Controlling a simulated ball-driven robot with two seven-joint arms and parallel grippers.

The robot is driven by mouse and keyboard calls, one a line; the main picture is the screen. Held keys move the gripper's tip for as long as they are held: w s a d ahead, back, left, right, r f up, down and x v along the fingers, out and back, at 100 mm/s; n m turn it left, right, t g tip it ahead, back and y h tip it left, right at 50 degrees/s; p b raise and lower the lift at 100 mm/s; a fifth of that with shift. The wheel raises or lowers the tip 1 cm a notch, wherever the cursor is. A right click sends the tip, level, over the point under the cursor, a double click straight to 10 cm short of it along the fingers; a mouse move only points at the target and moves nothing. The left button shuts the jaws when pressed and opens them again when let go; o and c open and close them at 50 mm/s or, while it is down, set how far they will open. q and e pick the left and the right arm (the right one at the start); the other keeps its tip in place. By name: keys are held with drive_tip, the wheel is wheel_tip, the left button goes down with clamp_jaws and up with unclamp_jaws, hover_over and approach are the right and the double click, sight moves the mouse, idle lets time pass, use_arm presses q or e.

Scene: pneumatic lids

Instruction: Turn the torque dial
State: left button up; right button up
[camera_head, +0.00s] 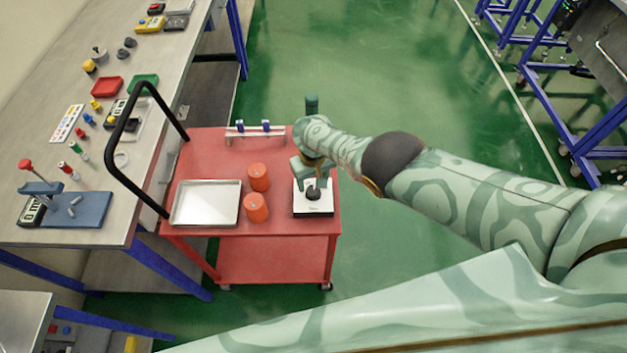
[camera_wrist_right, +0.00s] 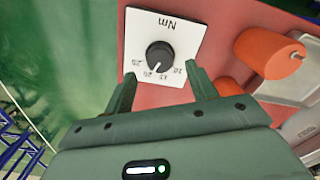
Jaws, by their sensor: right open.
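The torque dial is a black knob (camera_wrist_right: 160,55) on a white plate (camera_wrist_right: 181,28) marked "Nm" with a number scale. In the head view the knob (camera_head: 313,193) and its white base (camera_head: 314,209) sit at the right front of the red cart's top. My right gripper (camera_head: 311,178) is above the dial, partly hiding it. In the right wrist view my right gripper (camera_wrist_right: 162,85) is open and empty. Its two fingers point toward the dial, one on each side of the plate's near edge, and the knob lies ahead between them. My left gripper is not in view.
Two orange cylinders (camera_head: 258,178) (camera_head: 255,208) and a white tray (camera_head: 206,217) stand left of the dial on the red cart (camera_head: 190,150). A small rack (camera_head: 255,131) is at the cart's back. A black handle (camera_head: 148,95) rises at its left, beside a long workbench (camera_head: 50,145).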

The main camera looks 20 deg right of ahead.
sight(313, 190)
wheel_tip(313, 190, up, 12)
drive_tip(key=p, duration=1)
